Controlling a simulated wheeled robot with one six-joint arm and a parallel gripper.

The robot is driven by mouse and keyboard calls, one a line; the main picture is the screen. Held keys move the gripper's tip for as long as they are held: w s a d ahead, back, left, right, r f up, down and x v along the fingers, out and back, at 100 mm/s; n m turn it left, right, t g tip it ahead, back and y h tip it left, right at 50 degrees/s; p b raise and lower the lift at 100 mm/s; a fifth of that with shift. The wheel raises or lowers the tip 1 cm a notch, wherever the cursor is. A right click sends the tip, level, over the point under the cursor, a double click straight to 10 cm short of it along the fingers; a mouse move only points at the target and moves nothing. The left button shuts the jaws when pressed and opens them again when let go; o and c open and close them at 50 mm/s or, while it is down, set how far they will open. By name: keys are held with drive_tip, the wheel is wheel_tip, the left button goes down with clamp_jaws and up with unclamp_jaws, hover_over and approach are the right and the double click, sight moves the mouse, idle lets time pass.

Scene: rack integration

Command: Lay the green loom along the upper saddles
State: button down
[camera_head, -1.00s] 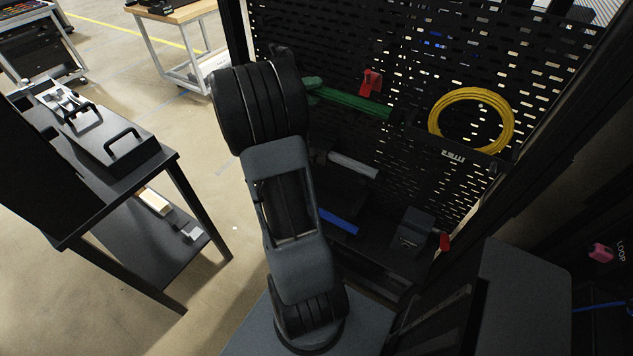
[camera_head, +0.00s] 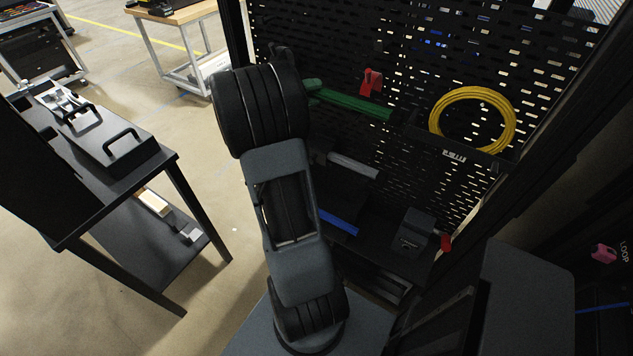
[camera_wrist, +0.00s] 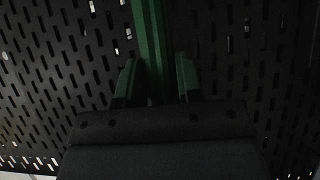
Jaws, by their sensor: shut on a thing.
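The green loom (camera_head: 352,103) shows in the head view as a straight green length in front of the black perforated panel, running right and slightly down from behind my arm. In the wrist view the loom (camera_wrist: 150,40) runs from the top edge down between the two green fingers of my gripper (camera_wrist: 157,80). My gripper is shut on it, and the panel fills the background. My arm hides most of the gripper in the head view. A red clip-like part (camera_head: 371,82) stands just above the loom. I cannot tell which parts are the upper saddles, or whether the loom touches them.
A yellow cable coil (camera_head: 472,120) hangs on the panel to the right. A grey bar (camera_head: 352,166) and a blue strip (camera_head: 338,222) lie lower down. A dark box (camera_head: 413,232) stands near a red part (camera_head: 446,242). A black table (camera_head: 165,160) is at the left.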

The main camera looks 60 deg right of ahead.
drive_tip(key=shift+f, duration=0.1)
drive_tip(key=c, duration=0.7)
unclamp_jaws()
drive_tip(key=b+v, duration=0.3)
drive_tip(key=v, duration=1.1)
